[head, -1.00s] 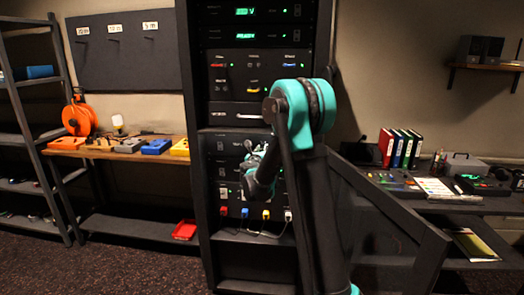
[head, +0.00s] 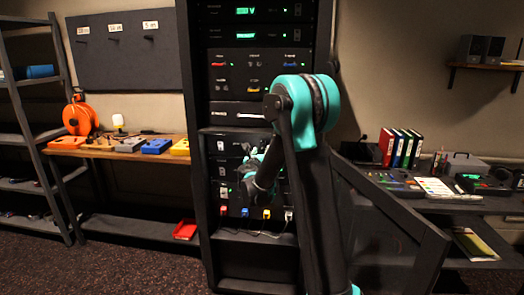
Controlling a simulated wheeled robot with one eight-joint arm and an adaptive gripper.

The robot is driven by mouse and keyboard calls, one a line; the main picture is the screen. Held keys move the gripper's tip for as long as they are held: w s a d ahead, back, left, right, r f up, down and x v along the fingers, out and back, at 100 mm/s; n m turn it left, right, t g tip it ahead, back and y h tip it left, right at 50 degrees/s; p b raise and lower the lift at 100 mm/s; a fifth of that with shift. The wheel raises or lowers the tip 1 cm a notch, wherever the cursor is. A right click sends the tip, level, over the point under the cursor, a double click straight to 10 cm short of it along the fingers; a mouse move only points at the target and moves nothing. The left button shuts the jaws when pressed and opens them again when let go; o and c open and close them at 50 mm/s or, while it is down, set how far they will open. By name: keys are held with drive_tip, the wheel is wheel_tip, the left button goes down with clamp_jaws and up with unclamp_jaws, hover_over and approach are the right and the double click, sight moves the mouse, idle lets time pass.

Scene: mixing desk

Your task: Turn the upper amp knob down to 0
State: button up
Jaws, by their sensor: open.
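The tall dark rack (head: 203,190) stands in the middle of the head view. Amp-like panels with small green lights fill its lower half; the upper of these panels (head: 222,146) is partly covered by my arm. I cannot clearly pick out the upper amp knob or its pointer; it is too small or hidden. My gripper (head: 247,165) is in front of these panels, near their middle. It is small and partly hidden by my own wrist, with the jaws open. I cannot tell whether it touches a knob.
Cables hang from coloured plugs (head: 245,212) low on the rack. A workbench with an orange cable reel (head: 79,118) is at left. A desk with binders (head: 400,147) is at right. Open carpet (head: 110,262) lies at the lower left.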

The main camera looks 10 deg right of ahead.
drive_tip(key=v, duration=0.8)
drive_tip(key=shift+s, duration=0.4)
drive_tip(key=shift+a, duration=0.1)
drive_tip(key=s+d+f+m+g, duration=0.45)
drive_tip(key=s+d+m, duration=0.25)
drive_tip(key=s+m, duration=0.3)
drive_tip(key=s+d+f+m+g, duration=0.45)
drive_tip(key=s+d+m, duration=0.25)
drive_tip(key=s+m, duration=0.25)
drive_tip(key=s+a+f+m+g+y, duration=0.2)
drive_tip(key=s+a+f+m, duration=0.1)
drive_tip(key=s+f+m, duration=0.2)
drive_tip(key=s+a+f+m+g+y, duration=0.2)
drive_tip(key=s+f+m, duration=0.3)
drive_tip(key=s+m, duration=0.5)
drive_tip(key=shift+s+a+y, duration=0.4)
drive_tip(key=shift+s+y, duration=0.4)
drive_tip(key=shift+s, duration=1)
drive_tip(key=shift+f, duration=0.15)
